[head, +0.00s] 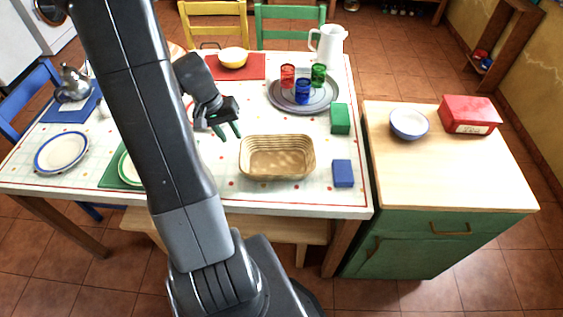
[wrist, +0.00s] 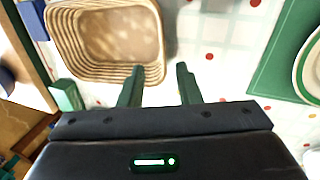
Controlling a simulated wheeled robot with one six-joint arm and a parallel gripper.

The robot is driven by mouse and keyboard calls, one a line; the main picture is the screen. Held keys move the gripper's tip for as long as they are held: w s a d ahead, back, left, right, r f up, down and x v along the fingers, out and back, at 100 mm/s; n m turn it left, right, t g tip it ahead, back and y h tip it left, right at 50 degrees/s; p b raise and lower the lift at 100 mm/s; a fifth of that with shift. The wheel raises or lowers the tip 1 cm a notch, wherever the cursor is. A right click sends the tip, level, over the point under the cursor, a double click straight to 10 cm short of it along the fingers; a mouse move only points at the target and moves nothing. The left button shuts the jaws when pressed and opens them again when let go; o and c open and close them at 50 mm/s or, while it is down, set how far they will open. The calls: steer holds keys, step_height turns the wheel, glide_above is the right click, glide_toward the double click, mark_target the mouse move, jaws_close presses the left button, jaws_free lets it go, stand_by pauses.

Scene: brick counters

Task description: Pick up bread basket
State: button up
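The bread basket (head: 277,172) is a tan, ribbed, oblong basket with rounded corners, standing upright and empty on the table in the head view. It also shows in the wrist view (wrist: 105,77) at the upper left, partly cut off by the top edge. My gripper (head: 229,134) is just left of the basket and toward its far side in the head view. In the wrist view my gripper (wrist: 160,72) is open, its two green fingers apart. The left finger overlaps the basket's near right corner in the picture; I cannot tell whether it touches. Nothing is between the fingers.
A green block (head: 340,119) and a blue block (head: 343,173) lie right of the basket. A round grey tray (head: 283,99) with red, blue and green glasses stands behind it. A plate on a green mat (head: 112,177) is to the left. A wooden-topped cabinet (head: 450,175) adjoins at right.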

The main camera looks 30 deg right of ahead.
mark_target(243, 159)
steer(key=x, duration=0.6)
steer(key=shift+f, duration=0.2)
steer(key=shift+a+x, duration=0.1)
steer(key=shift+x, duration=1.25)
steer(key=shift+a+x, duration=0.15)
steer(key=shift+x, duration=1.2)
steer(key=shift+s, duration=0.1)
jaws_close()
